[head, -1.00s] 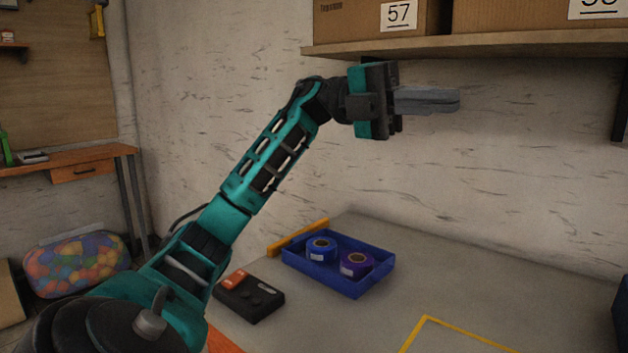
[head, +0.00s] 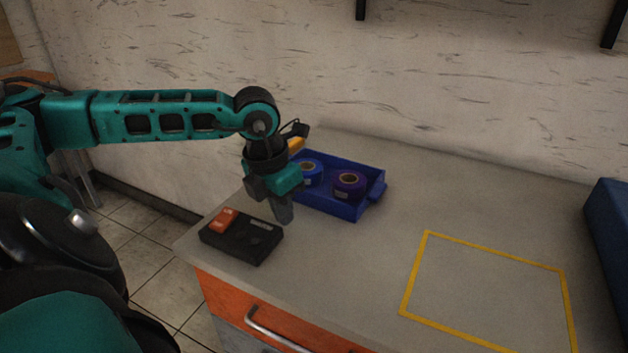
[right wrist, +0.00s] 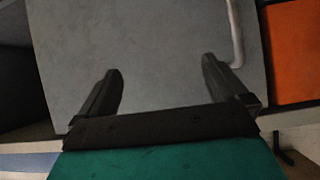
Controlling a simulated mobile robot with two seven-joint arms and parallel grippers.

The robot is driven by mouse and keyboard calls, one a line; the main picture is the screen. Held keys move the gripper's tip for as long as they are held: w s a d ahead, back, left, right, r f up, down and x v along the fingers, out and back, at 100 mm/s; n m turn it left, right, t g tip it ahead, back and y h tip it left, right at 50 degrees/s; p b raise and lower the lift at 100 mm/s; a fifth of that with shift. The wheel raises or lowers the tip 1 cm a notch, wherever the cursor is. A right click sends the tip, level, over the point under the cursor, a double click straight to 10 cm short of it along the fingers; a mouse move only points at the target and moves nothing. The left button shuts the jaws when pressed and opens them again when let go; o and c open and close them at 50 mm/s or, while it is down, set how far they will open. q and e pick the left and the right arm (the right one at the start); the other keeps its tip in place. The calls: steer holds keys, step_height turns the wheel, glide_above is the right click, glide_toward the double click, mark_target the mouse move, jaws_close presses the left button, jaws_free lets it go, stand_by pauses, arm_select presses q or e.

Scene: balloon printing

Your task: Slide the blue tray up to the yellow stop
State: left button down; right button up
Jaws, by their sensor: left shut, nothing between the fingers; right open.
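The blue tray (head: 352,210) lies on the grey table towards the wall. It holds a blue roll (head: 308,172) and a purple roll (head: 349,184). The yellow stop (head: 296,145) shows only in part at the tray's far left, behind my left wrist. I cannot tell whether tray and stop touch. My left gripper (head: 284,213) is shut and empty, pointing down just in front of the tray's near left side. Whether it touches the tray is unclear. My right gripper (right wrist: 165,88) is open and empty in the right wrist view, facing a grey cabinet front (right wrist: 150,50).
A black box with an orange part (head: 240,238) sits just left of my left gripper, near the table edge. A yellow outlined rectangle (head: 495,258) marks the table at right. A dark blue object (head: 612,225) stands at the right edge. The table's middle is clear.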

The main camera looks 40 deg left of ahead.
mark_target(328, 199)
arm_select(q)
steer(key=shift+a+f, duration=0.1)
steer(key=shift+a, duration=0.05)
steer(key=w+p, duration=0.1)
steer(key=w, duration=1)
steer(key=shift+w, duration=0.35)
steer(key=shift+w+f, duration=0.1)
steer(key=shift+f, duration=0.75)
steer(key=shift+s+f, duration=0.1)
steer(key=shift+s, duration=1.2)
steer(key=shift+d, duration=0.2)
arm_select(e)
steer(key=shift+s+d+r, duration=0.15)
steer(key=shift+s+r, duration=0.1)
steer(key=shift+s, duration=0.4)
steer(key=shift+r, duration=0.1)
arm_select(q)
steer(key=shift+w+r+p, duration=0.2)
steer(key=shift+r+p, duration=0.3)
steer(key=shift+r, duration=0.25)
arm_select(e)
steer(key=shift+w+r, duration=0.1)
steer(key=shift+r, duration=0.4)
